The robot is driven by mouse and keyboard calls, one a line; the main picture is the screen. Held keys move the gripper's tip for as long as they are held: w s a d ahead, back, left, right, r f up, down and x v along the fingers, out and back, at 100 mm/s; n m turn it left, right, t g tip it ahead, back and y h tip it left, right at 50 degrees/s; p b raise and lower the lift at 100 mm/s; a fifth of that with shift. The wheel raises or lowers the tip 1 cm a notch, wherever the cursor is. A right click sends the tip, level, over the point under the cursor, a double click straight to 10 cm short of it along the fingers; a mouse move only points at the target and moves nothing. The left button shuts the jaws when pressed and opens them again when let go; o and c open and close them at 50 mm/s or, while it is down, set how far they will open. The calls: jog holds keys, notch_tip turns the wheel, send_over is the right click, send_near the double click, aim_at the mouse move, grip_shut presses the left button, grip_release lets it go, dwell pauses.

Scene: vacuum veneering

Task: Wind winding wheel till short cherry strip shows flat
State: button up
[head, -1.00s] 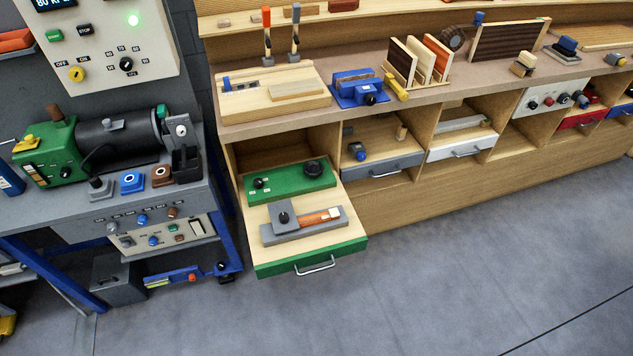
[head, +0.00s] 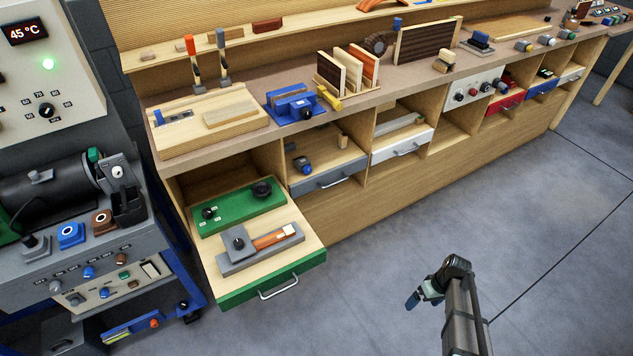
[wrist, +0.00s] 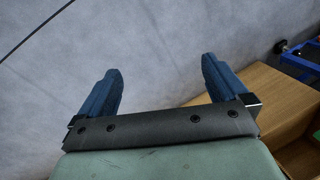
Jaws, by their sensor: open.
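The open green-fronted drawer (head: 262,288) holds a grey block device (head: 262,256) with a dark round knob (head: 238,243) on its left part. A reddish-brown strip (head: 270,240) with a pale end lies along the device; it looks like the cherry strip, but its exact lie is too small to judge. Behind it, a green panel (head: 235,210) carries a small black knob (head: 208,213) and a larger black wheel (head: 261,190). Which one is the winding wheel I cannot tell. My gripper (head: 413,298) is over the floor, right of the drawer. In the wrist view its blue fingers (wrist: 160,75) are apart and empty.
A grey drawer (head: 330,175) and a white drawer (head: 402,148) stand slightly out to the right. The bench top (head: 365,105) carries boards and tools. A grey machine stand (head: 110,258) borders the drawer's left. The floor (head: 380,260) before the bench is clear.

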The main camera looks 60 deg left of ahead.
jog(key=s+a+r+n, duration=0.1)
jog(key=a+r+n, duration=0.15)
jog(key=a, duration=0.55)
jog(key=a+r+n, duration=0.1)
jog(key=a+r, duration=0.2)
jog(key=a, duration=0.5)
notch_tip(320, 180, up, 19)
jog(key=n+y, duration=0.3)
jog(key=n, duration=0.6)
send_over(261, 188)
jog(key=w+d, duration=0.2)
jog(key=shift+w+f, duration=0.1)
jog(key=x, duration=0.3)
jog(key=shift+s+a, duration=0.1)
jog(key=shift+s, duration=0.1)
jog(key=shift+x, duration=1)
jog(key=c, duration=1)
jog(key=shift+c, duration=0.2)
